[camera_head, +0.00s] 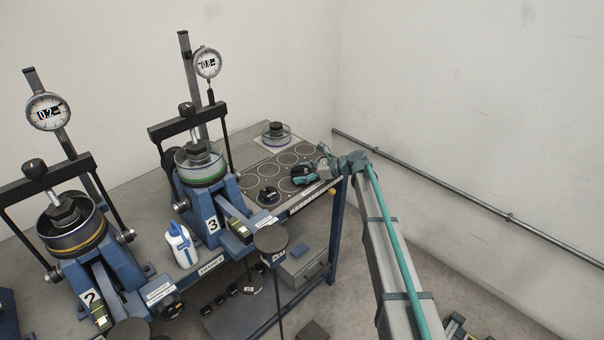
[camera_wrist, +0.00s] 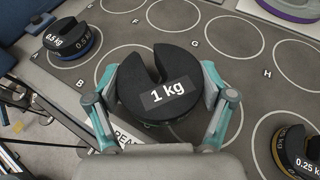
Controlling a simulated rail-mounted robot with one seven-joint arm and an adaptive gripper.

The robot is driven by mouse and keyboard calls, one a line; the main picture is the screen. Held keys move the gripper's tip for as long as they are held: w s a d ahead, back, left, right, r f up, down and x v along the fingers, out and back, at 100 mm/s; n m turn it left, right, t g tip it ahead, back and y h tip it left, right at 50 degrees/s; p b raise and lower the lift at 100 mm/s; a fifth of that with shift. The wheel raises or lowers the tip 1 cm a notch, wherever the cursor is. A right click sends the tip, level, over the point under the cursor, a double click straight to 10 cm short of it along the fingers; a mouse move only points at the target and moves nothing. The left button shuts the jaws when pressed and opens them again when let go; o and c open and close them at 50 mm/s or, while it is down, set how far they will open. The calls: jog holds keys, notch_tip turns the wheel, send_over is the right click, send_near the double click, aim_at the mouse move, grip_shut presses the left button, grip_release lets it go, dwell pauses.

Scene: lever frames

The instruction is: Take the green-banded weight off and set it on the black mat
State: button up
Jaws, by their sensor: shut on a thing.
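My gripper (camera_wrist: 158,90) is shut on a black slotted weight (camera_wrist: 166,107) labelled 1 kg, with one finger on each side. Its slot faces away from the wrist. In the head view my gripper (camera_head: 305,174) is over the grey board with lettered circles (camera_head: 258,172). I cannot tell whether the weight touches the board. A black disc on a hanging rod (camera_head: 270,238) hangs by the lever of frame 3 (camera_head: 215,215).
A blue-banded 0.5 kg weight (camera_wrist: 72,38) and a yellow-banded 0.25 kg weight (camera_wrist: 298,150) sit on the board beside my gripper. A clear cell (camera_head: 277,137) stands at the back. Several circles are empty. A white-and-blue bottle (camera_head: 182,245) stands between the frames.

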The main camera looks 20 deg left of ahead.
jog(key=shift+f, duration=0.2)
dwell(0.4)
jog(key=o, duration=1.7)
jog(key=shift+f, duration=0.15)
jog(key=shift+d, duration=0.1)
